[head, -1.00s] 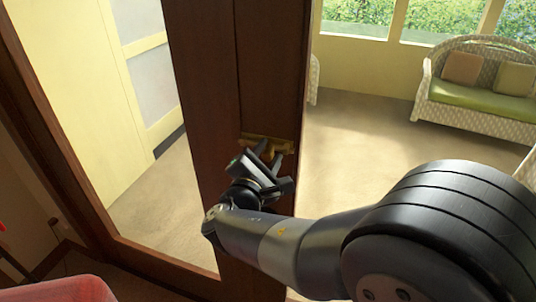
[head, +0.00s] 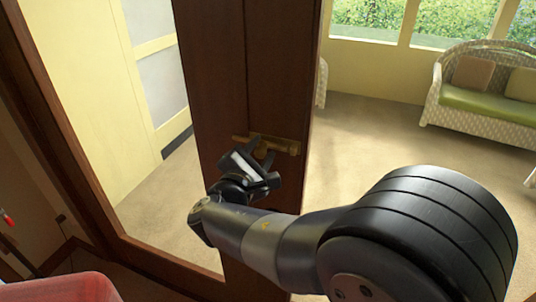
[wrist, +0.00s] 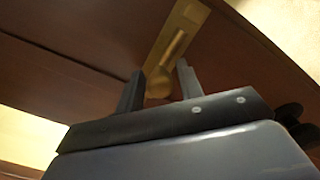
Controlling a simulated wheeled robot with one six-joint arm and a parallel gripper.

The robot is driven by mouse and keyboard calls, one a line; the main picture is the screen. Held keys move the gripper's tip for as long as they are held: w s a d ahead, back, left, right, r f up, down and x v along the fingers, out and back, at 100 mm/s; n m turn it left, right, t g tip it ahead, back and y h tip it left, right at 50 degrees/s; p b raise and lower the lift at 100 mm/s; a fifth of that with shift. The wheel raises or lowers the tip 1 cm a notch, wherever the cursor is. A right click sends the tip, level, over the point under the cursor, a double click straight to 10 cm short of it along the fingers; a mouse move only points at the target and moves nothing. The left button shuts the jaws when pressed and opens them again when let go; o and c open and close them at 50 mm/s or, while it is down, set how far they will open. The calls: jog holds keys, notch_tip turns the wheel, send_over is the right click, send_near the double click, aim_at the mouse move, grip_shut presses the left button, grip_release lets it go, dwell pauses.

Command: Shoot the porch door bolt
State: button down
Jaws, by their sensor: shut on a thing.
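The brass bolt (head: 288,147) is fixed across the dark brown door (head: 212,75), near its right edge. It also shows in the wrist view, as a brass plate and rod (wrist: 176,45) with a rounded knob (wrist: 159,83). My gripper (head: 262,156) is at the bolt from below and in front. In the wrist view its two dark fingers (wrist: 160,86) stand on either side of the knob and are shut on it. The fingers and wrist hide part of the knob and plate in the head view. I cannot tell how far the rod sticks out.
A glass pane fills the door's left part. Right of the door edge is a sunlit room with open carpet (head: 365,165) and a white wicker sofa (head: 480,100) with green seat. A red seat-like thing (head: 65,287) is at lower left.

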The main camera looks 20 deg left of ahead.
jog(key=shift+a, duration=0.15)
jog(key=c, duration=1.2)
grip_release()
jog(key=shift+a, duration=0.2)
jog(key=shift+d, duration=0.1)
jog(key=s+b, duration=0.2)
jog(key=s, duration=0.9)
jog(key=shift+a, duration=0.4)
jog(key=shift+w, duration=0.15)
jog(key=w, duration=0.3)
jog(key=w+p, duration=0.1)
jog(key=w, duration=0.3)
jog(key=w+d+p, duration=0.1)
jog(key=w, duration=0.2)
jog(key=shift+w, duration=0.2)
jog(key=shift+w+d, duration=0.2)
jog(key=shift+d, duration=0.1)
jog(key=shift+s+d, duration=0.1)
jog(key=shift+d, duration=0.6)
